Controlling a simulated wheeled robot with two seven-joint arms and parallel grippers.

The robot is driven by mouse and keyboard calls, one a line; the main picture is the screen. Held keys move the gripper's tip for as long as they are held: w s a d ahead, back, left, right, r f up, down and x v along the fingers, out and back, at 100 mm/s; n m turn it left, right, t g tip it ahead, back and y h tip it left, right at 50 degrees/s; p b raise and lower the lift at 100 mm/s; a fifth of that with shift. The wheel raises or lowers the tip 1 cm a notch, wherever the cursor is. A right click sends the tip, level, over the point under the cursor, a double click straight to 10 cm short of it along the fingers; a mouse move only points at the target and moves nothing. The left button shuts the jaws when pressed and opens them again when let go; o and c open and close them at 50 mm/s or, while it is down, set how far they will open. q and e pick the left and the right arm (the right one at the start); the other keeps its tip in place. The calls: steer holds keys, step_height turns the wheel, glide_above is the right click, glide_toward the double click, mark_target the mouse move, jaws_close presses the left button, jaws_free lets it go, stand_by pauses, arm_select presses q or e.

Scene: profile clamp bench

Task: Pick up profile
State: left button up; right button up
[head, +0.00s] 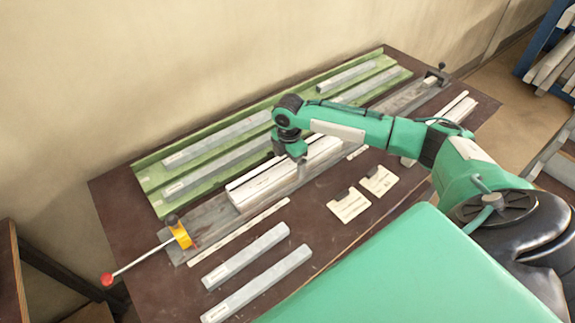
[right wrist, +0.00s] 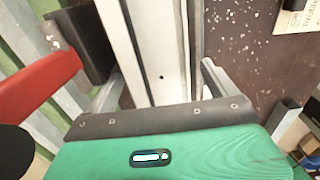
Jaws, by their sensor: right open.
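A long white profile (head: 270,182) with grooves lies along the grey clamp bed (head: 213,222) in the middle of the bench. My right gripper (head: 293,165) is over it, pointing down, with a finger showing on its near side. In the right wrist view the white profile (right wrist: 148,55) runs between the two fingers of my open right gripper (right wrist: 160,85). I cannot tell whether the fingers touch it. The arm hides part of the profile in the head view. My left gripper is not in view.
A green rack (head: 150,182) with several grey bars stands behind the bed. A yellow clamp (head: 180,233) with a red-knobbed lever (head: 106,279) is at the bed's left end. Two grey bars (head: 257,285) and two white cards (head: 349,205) lie in front. A red part (right wrist: 35,82) shows near the left finger.

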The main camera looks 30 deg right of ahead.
steer(key=c, duration=1.3)
steer(key=shift+r, duration=0.1)
steer(key=shift+c, duration=0.5)
steer(key=shift+w, duration=0.1)
